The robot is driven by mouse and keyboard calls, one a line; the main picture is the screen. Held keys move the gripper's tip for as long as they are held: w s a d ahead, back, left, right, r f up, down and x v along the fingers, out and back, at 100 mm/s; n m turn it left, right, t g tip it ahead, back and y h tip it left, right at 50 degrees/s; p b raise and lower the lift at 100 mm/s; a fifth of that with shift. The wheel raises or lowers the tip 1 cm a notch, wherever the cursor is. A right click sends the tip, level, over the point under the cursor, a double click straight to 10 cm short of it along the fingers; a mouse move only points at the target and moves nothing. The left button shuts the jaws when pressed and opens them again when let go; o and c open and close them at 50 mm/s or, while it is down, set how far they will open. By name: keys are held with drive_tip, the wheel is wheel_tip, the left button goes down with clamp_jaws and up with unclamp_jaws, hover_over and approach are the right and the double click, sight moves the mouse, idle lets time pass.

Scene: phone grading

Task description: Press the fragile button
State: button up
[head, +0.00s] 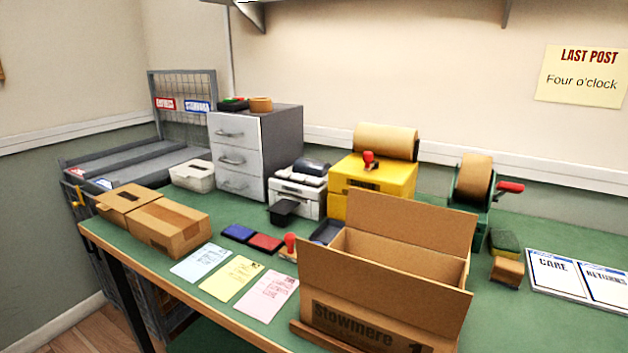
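I see no button that reads "fragile"; any such lettering is hidden or too small to read. A yellow machine (400,178) with a brown paper roll stands at the back middle of the bench. A red knob (368,158) shows at its front top, and a dark label, unreadable here, is on its front. A small white-and-black machine (294,200) stands just left of it; I cannot make out buttons on it. My gripper is not in view.
An open cardboard box (370,312) stands at the front of the green bench, partly hiding the yellow machine. Closed cartons (170,228), coloured slips (232,278), ink pads (265,243) and a red-handled stamp (290,243) lie left. A red-handled tape dispenser (475,185) stands right.

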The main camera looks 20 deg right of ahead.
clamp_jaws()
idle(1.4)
